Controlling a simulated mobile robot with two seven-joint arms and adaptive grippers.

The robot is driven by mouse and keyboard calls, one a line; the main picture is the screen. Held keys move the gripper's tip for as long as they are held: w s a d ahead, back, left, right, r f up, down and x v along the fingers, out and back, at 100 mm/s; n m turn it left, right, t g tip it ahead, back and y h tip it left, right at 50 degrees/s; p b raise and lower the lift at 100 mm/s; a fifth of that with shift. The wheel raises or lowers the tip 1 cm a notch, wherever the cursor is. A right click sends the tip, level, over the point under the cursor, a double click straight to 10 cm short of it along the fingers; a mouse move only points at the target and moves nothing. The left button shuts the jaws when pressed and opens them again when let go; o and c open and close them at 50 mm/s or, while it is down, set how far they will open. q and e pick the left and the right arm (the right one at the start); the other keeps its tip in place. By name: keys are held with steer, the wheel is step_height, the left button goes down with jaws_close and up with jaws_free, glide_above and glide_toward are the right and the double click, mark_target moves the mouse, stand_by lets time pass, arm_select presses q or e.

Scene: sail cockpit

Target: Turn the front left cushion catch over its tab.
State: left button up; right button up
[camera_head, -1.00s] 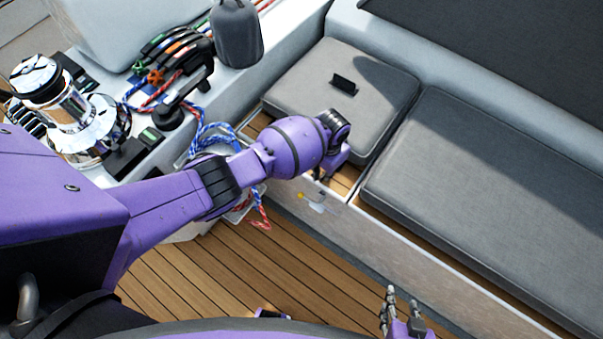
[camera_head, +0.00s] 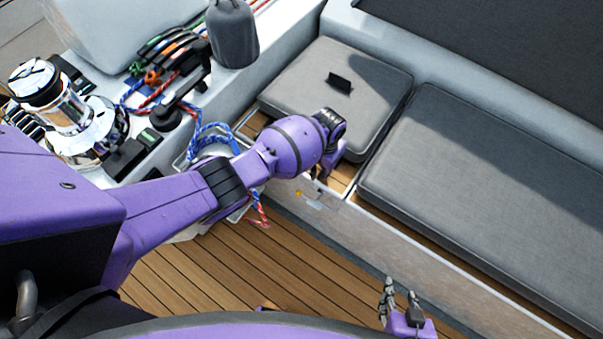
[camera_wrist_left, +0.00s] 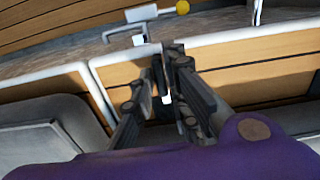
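The front left cushion catch shows in the head view as a small pale lever (camera_head: 320,203) on the seat front, with a yellow knob (camera_head: 298,193). In the left wrist view the lever (camera_wrist_left: 141,15) and its yellow knob (camera_wrist_left: 182,7) are at the top, beyond the fingertips. I cannot make out the tab clearly. My left gripper (camera_wrist_left: 167,62) points towards the seat rim below the catch. Its fingertips are close together with a narrow gap, and I see nothing clearly held. My right gripper (camera_head: 400,290) is open and empty, low in the head view over the deck.
A small grey cushion (camera_head: 300,90) with a black tab-like piece (camera_head: 339,82) lies behind my left wrist. A long grey cushion (camera_head: 470,180) lies to its right. A winch (camera_head: 62,100) and ropes (camera_head: 210,135) are at the left. The wooden deck (camera_head: 240,265) is clear.

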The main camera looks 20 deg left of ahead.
mark_target(322, 171)
arm_select(q)
steer(key=shift+o, duration=0.9)
steer(key=shift+w+r, duration=0.15)
steer(key=shift+r, duration=0.1)
step_height(322, 171, up, 12)
